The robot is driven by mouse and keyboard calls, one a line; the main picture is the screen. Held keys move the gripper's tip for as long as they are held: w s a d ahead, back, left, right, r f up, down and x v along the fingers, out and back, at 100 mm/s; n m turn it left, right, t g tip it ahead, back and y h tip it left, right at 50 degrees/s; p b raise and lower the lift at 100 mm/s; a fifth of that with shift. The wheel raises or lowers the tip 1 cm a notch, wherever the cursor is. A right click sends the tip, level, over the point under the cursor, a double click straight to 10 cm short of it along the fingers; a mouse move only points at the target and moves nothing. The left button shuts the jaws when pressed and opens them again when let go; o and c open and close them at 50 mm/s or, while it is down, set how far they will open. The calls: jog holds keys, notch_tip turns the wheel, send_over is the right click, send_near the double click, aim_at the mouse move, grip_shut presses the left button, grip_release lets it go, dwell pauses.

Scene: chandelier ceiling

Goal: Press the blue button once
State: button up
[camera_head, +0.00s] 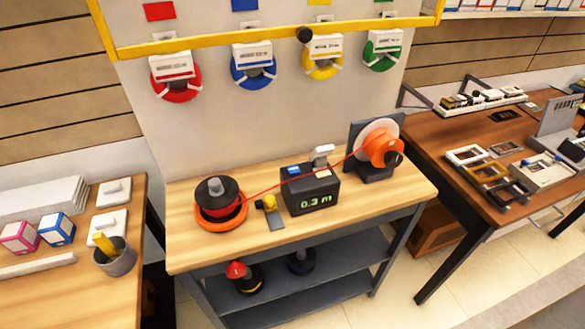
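A black meter box (311,190) stands on the middle of the wooden workbench (345,215), its front display reading 0.3 m. A small blue patch (293,171) is on top of the box at its left. It may be the blue button, but it is too small to be sure. A red line runs from a black and red reel (219,196) at the left, past the box, to an orange and white spool (380,146) at the right. My gripper is not in view.
A small yellow-topped device (270,205) sits left of the box. Red, blue (254,68), yellow and green coils hang on the wall panel under a yellow rail (270,33). Side tables hold boxes, a grey cup (115,258) and parts. The workbench's front strip is clear.

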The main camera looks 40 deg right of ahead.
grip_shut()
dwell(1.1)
